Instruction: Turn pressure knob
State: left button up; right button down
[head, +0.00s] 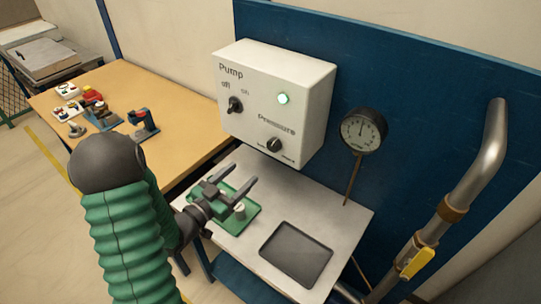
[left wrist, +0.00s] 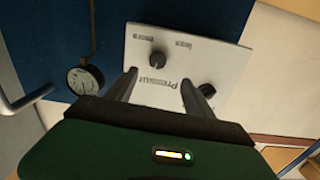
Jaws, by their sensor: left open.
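The pressure knob (head: 274,144) is a small dark knob low on the front of the white pump box (head: 316,103). It also shows in the left wrist view (left wrist: 157,58), just beyond and between my fingertips. My left gripper (head: 242,175) is open and empty, in front of and below the box in the head view, with its fingers pointing toward it. The fingers are apart from the knob in the head view. A round pressure gauge (head: 362,130) is right of the box; its exact reading is too small to tell. My right gripper is out of view.
The pump switch (head: 235,104) and a lit green lamp (head: 283,98) are higher on the box. A metal pipe with a yellow valve handle (head: 417,262) stands right.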

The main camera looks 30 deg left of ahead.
aim_at(271, 148)
pick_arm(q)
jog(key=w, duration=0.4)
jog(key=w+d+p, duration=0.1)
jog(key=w, duration=0.7)
jog(key=shift+d+r+p, duration=0.2)
jog(key=shift+r+p, duration=0.05)
jog(key=shift+p, duration=0.1)
jog(key=shift+w+a+f, duration=0.1)
jog(key=shift+w+f, duration=0.05)
jog(key=shift+w, duration=0.3)
jog(key=c, duration=0.4)
grip_shut()
jog(key=shift+f+m+b, duration=0.15)
jog(key=shift+m+b, duration=0.25)
jog(key=shift+b, duration=0.3)
jog(key=shift+m, duration=0.3)
jog(key=shift+r, duration=0.2)
jog(key=shift+o, duration=2)
grip_release()
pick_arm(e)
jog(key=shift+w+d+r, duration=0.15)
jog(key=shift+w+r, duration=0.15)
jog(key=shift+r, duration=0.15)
